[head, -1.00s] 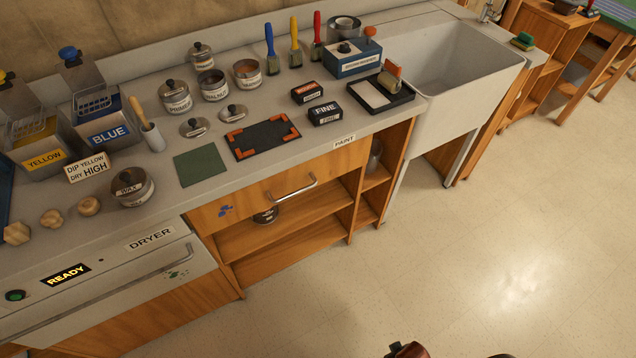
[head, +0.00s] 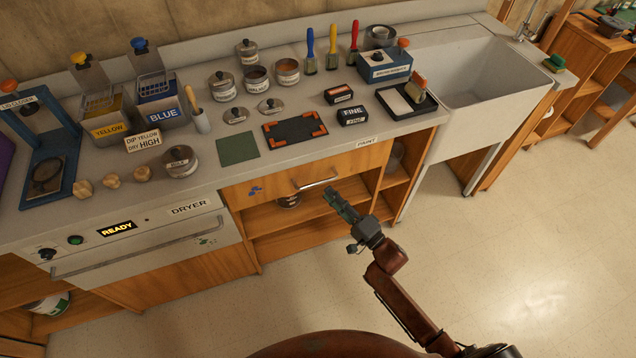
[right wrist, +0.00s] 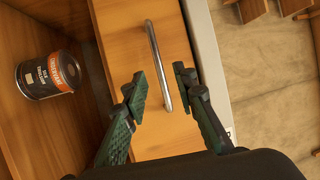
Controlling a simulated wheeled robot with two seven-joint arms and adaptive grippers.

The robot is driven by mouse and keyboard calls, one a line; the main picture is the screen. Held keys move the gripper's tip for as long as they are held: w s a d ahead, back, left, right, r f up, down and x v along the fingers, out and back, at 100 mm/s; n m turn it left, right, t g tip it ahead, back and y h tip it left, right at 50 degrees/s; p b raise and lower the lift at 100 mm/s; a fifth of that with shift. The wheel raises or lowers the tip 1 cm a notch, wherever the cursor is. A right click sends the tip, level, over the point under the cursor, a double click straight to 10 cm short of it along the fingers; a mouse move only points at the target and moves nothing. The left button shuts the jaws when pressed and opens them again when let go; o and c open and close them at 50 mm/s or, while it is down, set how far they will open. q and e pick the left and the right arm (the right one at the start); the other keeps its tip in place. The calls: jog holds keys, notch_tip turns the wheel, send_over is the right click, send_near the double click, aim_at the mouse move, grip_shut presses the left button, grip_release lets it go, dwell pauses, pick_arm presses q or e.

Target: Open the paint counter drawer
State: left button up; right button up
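The paint counter drawer (head: 290,188) is a wooden front under the counter edge, below the PAINT label, and it looks shut. Its silver bar handle (head: 316,184) runs across the front; it also shows in the right wrist view (right wrist: 158,62). My right gripper (head: 335,196) is just below and in front of the handle. In the right wrist view its green fingers (right wrist: 160,84) are open, with the lower end of the handle in line with the gap between them. I cannot tell whether they touch it. My left gripper is not in view.
Open shelves (head: 290,222) lie below the drawer, with a labelled can (right wrist: 47,75) on one. The dryer (head: 150,235) with its long handle is to the left, the sink (head: 480,75) to the right. The counter holds many paint items. The floor in front is clear.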

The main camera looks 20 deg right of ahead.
aim_at(318, 182)
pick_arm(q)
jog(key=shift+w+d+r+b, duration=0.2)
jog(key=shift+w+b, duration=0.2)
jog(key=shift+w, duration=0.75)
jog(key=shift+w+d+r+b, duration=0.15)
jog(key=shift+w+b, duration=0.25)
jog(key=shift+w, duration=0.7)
pick_arm(e)
jog(key=shift+x, duration=3.3)
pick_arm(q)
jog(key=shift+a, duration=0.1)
pick_arm(e)
jog(key=shift+f, duration=0.1)
jog(key=shift+c, duration=0.4)
grip_shut()
